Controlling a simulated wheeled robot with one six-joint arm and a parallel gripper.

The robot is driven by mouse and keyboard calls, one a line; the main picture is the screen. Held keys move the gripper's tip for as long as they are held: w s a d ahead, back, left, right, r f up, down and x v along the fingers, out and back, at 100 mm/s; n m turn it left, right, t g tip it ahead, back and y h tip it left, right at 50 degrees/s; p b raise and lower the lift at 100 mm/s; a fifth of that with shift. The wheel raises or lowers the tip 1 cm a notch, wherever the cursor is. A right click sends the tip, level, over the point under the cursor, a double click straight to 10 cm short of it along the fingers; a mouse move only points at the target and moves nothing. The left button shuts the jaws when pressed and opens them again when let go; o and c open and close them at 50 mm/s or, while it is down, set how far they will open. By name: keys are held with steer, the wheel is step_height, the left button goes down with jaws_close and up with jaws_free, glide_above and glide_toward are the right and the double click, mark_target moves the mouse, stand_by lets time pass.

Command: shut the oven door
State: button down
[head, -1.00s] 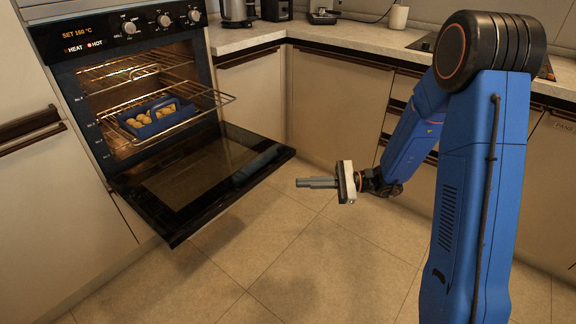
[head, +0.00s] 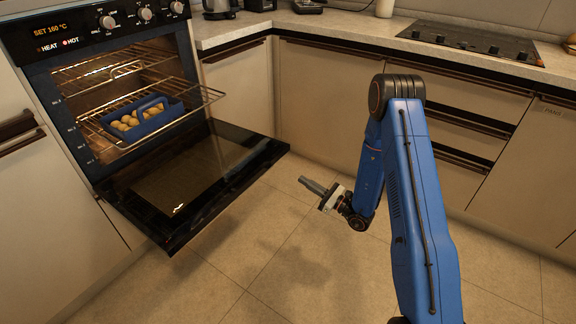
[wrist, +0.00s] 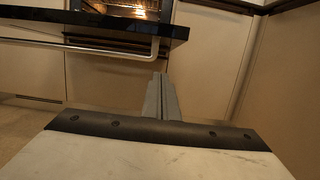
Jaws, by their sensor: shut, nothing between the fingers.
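The oven (head: 85,100) is at the left in the head view, lit inside. Its dark door (head: 190,185) is folded down, wide open and about level. In the wrist view my shut fingers (wrist: 161,97) point toward the door's edge (wrist: 105,24). The door's bar handle (wrist: 85,48) runs below that edge.
The floor (head: 275,240) between the oven and my arm is clear. Cabinets (head: 330,105) and drawers close off the back and right under a counter with a hob (head: 470,40). The oven panel reads SET 160 °C and HOT.

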steer(key=w+a+r, duration=0.6)
steer(key=a, duration=0.2)
stand_by(0.4)
steer(key=shift+d, duration=0.1)
